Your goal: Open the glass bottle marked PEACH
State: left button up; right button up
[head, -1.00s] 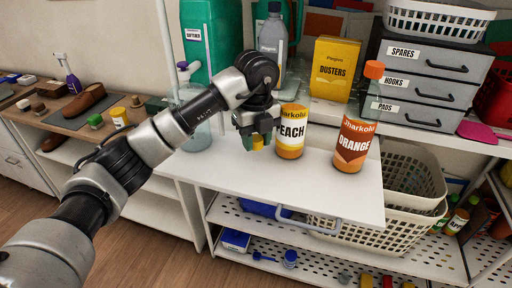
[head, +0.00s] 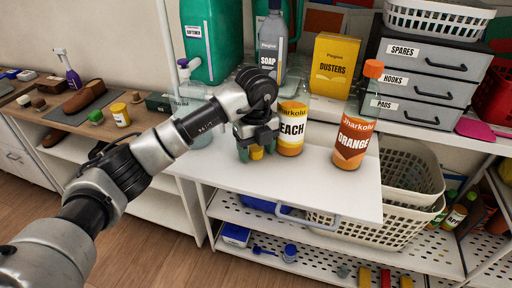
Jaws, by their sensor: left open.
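The bottle marked PEACH (head: 291,136) stands upright on the white shelf top. Its lower part is orange and its label is white, with the first letter partly covered by my left gripper. Its upper part is hard to make out and I cannot tell its cap. My left gripper (head: 257,150) points down just left of the bottle, close to the shelf top, with its jaws open. A small yellow patch (head: 256,153) shows at its fingertips; I cannot tell what it is. My right gripper is not in view.
The ORANGE bottle (head: 353,141) with an orange cap stands to the right. Behind are a grey SOAP bottle (head: 271,46), a yellow DUSTERS box (head: 334,66) and grey drawers (head: 422,93). A clear pump bottle (head: 190,92) stands behind my left arm. The front of the white shelf top (head: 310,190) is clear.

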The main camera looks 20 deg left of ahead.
aim_at(256, 148)
pick_arm(q)
jog(key=shift+r, duration=0.1)
notch_tip(256, 148, up, 12)
jog(key=b, duration=0.2)
dwell(1.2)
